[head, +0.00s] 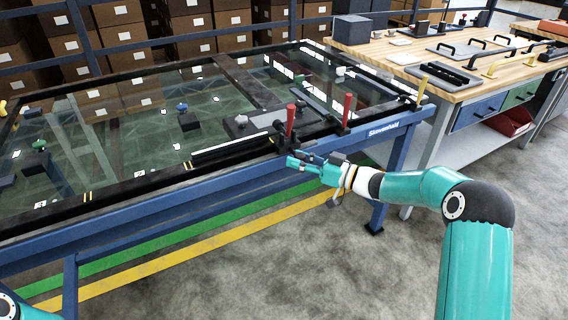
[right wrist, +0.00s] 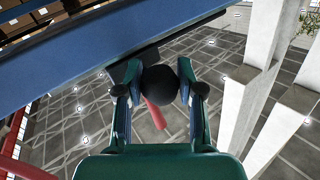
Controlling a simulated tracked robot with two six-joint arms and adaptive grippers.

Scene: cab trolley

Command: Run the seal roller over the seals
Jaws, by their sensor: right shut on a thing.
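My right gripper (head: 294,160) reaches in from the right to the near long rail of the blue trolley frame (head: 230,170). In the right wrist view its fingers (right wrist: 157,90) are closed around a dark rounded knob (right wrist: 158,84), which I take to be the seal roller. A red bar shows just below the knob. The fingers hide most of the held thing in the head view. Black seal strips (head: 130,182) run along the edges of the glass pane (head: 100,130). My left gripper is out of view.
Two red upright levers (head: 290,120) (head: 346,110) stand on the near rail close to my right gripper. Dark blocks and a flat grey plate (head: 247,123) lie on the glass. A workbench (head: 450,85) with tools stands at right. The floor in front is clear.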

